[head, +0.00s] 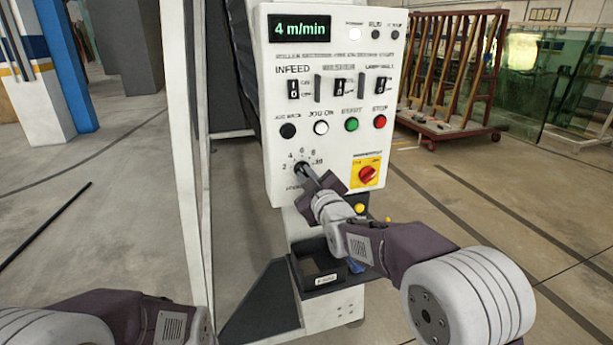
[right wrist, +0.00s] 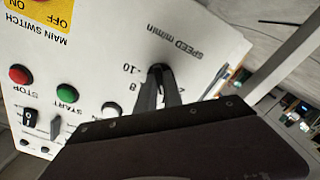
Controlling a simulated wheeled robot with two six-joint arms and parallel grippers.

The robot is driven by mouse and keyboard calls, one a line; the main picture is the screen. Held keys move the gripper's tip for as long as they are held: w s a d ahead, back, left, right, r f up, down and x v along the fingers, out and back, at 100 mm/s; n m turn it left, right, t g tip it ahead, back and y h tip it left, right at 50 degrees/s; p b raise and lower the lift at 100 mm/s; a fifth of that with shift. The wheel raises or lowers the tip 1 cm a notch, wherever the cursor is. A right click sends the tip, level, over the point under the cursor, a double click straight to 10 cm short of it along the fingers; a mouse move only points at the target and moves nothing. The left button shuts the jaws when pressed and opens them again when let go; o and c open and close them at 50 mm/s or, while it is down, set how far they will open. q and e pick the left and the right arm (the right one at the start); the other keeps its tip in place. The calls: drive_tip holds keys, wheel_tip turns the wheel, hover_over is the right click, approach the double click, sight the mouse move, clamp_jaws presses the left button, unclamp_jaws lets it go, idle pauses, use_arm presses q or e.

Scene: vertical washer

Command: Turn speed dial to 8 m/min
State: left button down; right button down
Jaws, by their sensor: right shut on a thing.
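The speed dial (head: 299,166) is a small dark knob low on the white control panel (head: 285,225), with a printed scale from 2 to 10 around it. My right gripper (head: 307,172) is shut on the dial, coming in from the lower right. In the right wrist view the fingers (right wrist: 161,88) close around the dial (right wrist: 157,69), beside the numbers 8 and 10. The fingers hide much of the dial, and I cannot tell where it points. The green display (head: 299,28) reads 4 m/min. Of my left arm only links show at the bottom left; its gripper is out of view.
The red main switch (head: 368,174) on its yellow plate sits close right of my right gripper. Black, white, green (head: 351,124) and red (head: 380,121) buttons lie above the dial. A small dark tray (head: 318,268) is below. A pale upright post (head: 183,150) stands left.

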drive_tip(key=m+b, duration=0.1)
drive_tip(key=m, duration=0.1)
drive_tip(key=shift+f+m+b, duration=0.1)
drive_tip(key=shift+m+b, duration=0.2)
drive_tip(key=shift+b, duration=0.05)
drive_tip(key=m+b, duration=0.2)
drive_tip(key=m, duration=0.2)
drive_tip(key=m+b, duration=0.1)
drive_tip(key=m, duration=0.4)
drive_tip(key=shift+b, duration=0.35)
drive_tip(key=shift+m+b, duration=0.6)
drive_tip(key=shift+m, duration=1.4)
drive_tip(key=c, duration=1.5)
unclamp_jaws()
